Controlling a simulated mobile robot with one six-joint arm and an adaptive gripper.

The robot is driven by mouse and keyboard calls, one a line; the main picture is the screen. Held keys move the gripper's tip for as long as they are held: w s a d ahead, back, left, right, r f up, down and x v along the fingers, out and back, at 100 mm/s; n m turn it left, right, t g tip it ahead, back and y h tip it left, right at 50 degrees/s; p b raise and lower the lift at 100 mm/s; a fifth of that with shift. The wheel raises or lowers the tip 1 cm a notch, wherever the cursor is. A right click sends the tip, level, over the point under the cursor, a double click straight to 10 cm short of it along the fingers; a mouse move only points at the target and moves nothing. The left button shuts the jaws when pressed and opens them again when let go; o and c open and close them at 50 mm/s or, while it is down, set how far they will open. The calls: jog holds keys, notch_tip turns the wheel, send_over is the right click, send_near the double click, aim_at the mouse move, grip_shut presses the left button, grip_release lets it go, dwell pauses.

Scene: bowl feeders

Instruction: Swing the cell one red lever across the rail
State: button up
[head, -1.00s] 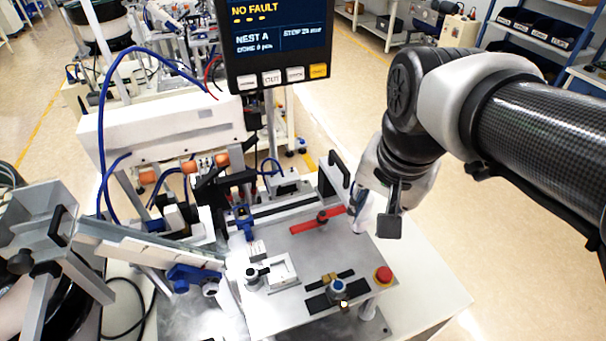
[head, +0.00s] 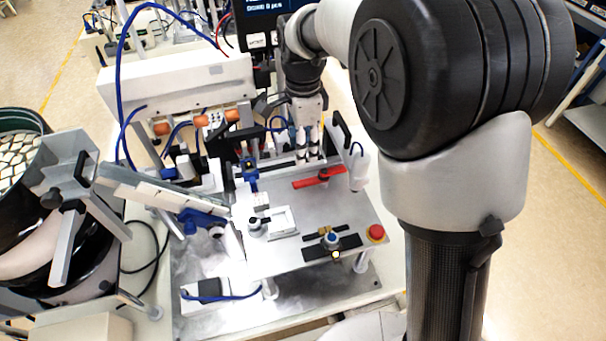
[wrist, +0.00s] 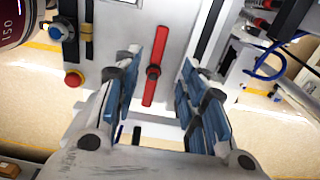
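The red lever (head: 306,183) lies flat on the metal plate (head: 290,240), with a dark pivot knob near its middle. It slants slightly in the head view, beside the rail (head: 278,170) at the plate's back edge. My gripper (head: 310,157) points down just behind the lever, partly in front of the rail. In the wrist view the red lever (wrist: 160,48) runs up and down between the open, blue-padded fingers of my gripper (wrist: 160,92). Neither finger visibly touches it. The gap in height is hard to judge.
A black handle (head: 341,130) and a white bottle (head: 359,170) stand right of the lever. A red button (head: 376,233) and a blue knob (head: 331,239) are on the plate's front right. A blue clamp (head: 249,172) sits left. The display (head: 268,8) hangs behind.

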aim_at(303, 181)
notch_tip(303, 181, down, 12)
jog(key=shift+f+b, duration=0.15)
jog(key=shift+b, duration=0.9)
jog(key=shift+c, duration=0.5)
grip_shut()
